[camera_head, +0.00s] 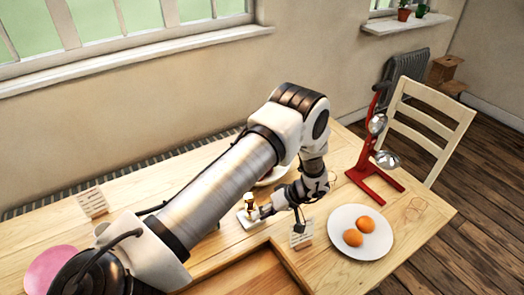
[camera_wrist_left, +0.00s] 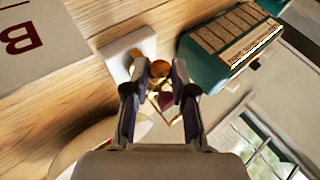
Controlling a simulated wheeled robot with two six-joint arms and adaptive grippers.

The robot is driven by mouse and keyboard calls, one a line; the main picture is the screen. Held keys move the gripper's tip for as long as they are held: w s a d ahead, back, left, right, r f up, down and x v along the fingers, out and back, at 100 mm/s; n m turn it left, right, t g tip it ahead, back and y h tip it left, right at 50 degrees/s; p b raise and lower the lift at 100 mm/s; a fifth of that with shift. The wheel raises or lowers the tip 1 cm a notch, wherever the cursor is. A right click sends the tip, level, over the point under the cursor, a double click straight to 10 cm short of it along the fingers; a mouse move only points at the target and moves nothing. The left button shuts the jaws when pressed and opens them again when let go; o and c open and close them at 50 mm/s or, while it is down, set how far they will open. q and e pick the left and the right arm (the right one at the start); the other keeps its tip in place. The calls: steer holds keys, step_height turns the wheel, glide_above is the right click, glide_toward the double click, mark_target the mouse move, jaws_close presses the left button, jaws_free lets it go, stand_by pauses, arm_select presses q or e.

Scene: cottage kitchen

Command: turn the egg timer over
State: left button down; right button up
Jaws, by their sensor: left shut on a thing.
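The egg timer (camera_head: 249,202) is a small hourglass with brass-coloured ends. It stands out at the white block (camera_head: 246,221) on the table, just left of my left gripper (camera_head: 264,210). In the left wrist view the timer (camera_wrist_left: 160,70) sits between the two fingertips of my left gripper (camera_wrist_left: 160,88), which is shut on it. A reddish part and a thin brass frame show between the fingers. The white block (camera_wrist_left: 122,52) lies beyond the fingertips; I cannot tell whether the timer touches it. My right gripper is not in view.
A white plate (camera_head: 343,213) with two orange-brown eggs and a red stand (camera_head: 378,180) with metal cups are to the right. A wooden tray (camera_head: 203,284) lies in front. A teal box (camera_wrist_left: 205,70) shows in the wrist view.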

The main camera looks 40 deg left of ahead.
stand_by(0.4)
arm_select(q)
steer(key=c, duration=1)
jaws_free()
steer(key=shift+o, duration=0.2)
steer(key=shift+r, duration=0.1)
steer(key=v, duration=1.1)
steer(key=shift+w+d+r, duration=0.2)
steer(key=shift+w+r, duration=0.05)
steer(key=shift+w, duration=0.05)
